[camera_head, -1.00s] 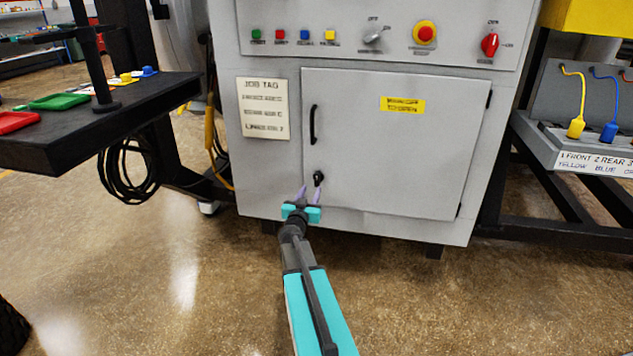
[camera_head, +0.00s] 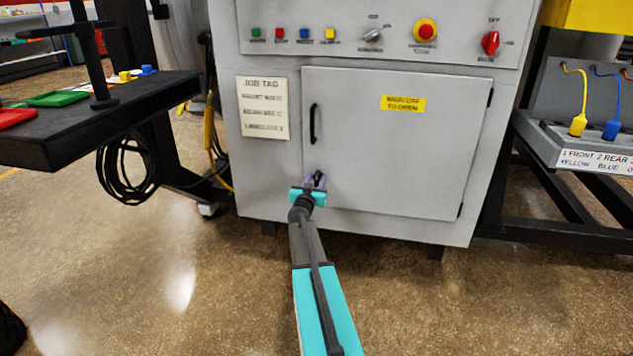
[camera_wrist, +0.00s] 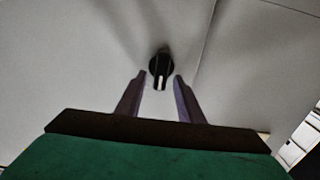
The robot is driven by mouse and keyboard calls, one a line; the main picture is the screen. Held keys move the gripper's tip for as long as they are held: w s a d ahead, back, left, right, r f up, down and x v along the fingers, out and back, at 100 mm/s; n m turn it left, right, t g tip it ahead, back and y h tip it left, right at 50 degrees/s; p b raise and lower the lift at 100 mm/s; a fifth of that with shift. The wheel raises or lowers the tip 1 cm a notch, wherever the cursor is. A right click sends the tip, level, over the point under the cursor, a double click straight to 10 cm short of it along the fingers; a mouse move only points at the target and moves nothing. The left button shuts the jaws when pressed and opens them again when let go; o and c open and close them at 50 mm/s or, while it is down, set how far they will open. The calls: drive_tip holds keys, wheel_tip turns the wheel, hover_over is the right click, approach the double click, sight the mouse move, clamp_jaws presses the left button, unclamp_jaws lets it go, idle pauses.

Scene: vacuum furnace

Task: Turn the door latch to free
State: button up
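The door latch is a small black knob with a white line. In the wrist view the latch (camera_wrist: 160,68) sits just beyond and between my two fingertips, its white line toward the gripper. In the head view the latch (camera_head: 320,180) is low at the door's left edge, partly hidden by my gripper (camera_head: 315,181). The grey cabinet door (camera_head: 400,145) looks shut. In the wrist view my gripper (camera_wrist: 159,78) is open, with its purple fingers apart and a gap on each side of the knob. I cannot tell whether the tips overlap the knob in depth.
A black door handle (camera_head: 313,124) stands above the latch. A job tag (camera_head: 263,108) is left of the door. Buttons and knobs line the panel (camera_head: 370,55) above. A dark table (camera_head: 100,115) stands left, and a connector rack (camera_head: 580,150) stands right. The floor in front is clear.

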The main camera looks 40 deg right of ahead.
drive_tip(key=shift+w+d, duration=0.15)
drive_tip(key=shift+d, duration=0.05)
clamp_jaws()
